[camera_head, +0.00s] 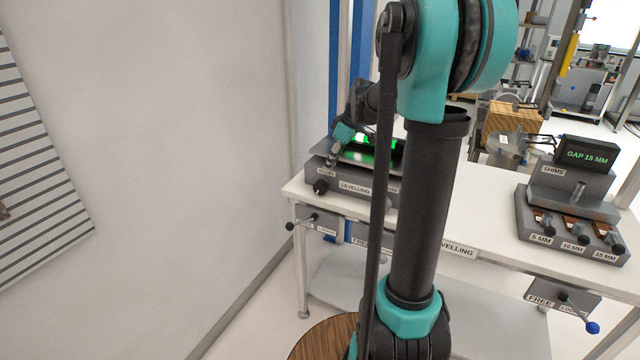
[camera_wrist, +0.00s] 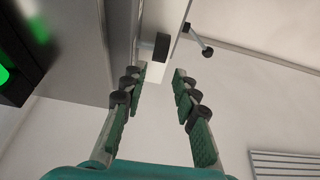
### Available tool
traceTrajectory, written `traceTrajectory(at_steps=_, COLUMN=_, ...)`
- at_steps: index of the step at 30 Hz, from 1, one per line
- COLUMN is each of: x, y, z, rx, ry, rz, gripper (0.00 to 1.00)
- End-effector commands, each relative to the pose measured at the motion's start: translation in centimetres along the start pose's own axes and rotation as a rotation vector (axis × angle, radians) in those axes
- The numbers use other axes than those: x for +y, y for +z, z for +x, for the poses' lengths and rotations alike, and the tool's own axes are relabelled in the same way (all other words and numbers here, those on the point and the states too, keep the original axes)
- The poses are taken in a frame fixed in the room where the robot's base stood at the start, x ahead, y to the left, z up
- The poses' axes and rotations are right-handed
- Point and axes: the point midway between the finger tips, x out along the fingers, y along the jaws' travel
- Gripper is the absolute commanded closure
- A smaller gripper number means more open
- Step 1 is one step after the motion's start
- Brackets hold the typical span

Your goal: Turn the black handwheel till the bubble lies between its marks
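The levelling unit (camera_head: 350,188) is a grey block with a plate on top, on the white bench. The black handwheel (camera_head: 320,186) is at the left of its front face. The wheel also shows in the wrist view (camera_wrist: 162,46), edge on, beyond the fingertips and apart from them. My gripper (camera_wrist: 160,73) is open, with nothing between its green-padded fingers. In the head view my gripper (camera_head: 333,150) is small and partly hidden, above the unit's left end. Green light glows at the plate, partly behind my arm; I cannot make out the bubble or its marks.
A lever with a dark ball (camera_head: 290,226) sticks out below the bench top; its ball also shows in the wrist view (camera_wrist: 208,51). The shims unit (camera_head: 570,190) stands at the bench's right, with a lever with a blue ball (camera_head: 592,327) below. A wall is at left.

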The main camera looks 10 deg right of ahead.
Motion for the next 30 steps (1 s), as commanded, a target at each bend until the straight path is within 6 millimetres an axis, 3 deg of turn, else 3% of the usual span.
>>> traceTrajectory(at_steps=9, x=0.0, y=-0.1, z=6.3, rx=0.000, ry=0.000, rz=0.000, gripper=0.71)
traceTrajectory(at_steps=15, x=0.0, y=0.0, z=9.0, rx=0.000, ry=0.000, rz=0.000, gripper=0.71)
traceTrajectory(at_steps=29, x=-0.1, y=0.0, z=10.1, rx=0.000, ry=0.000, rz=0.001, gripper=0.71)
traceTrajectory(at_steps=30, x=-0.1, y=0.0, z=10.1, rx=0.000, ry=0.000, rz=0.001, gripper=0.76)
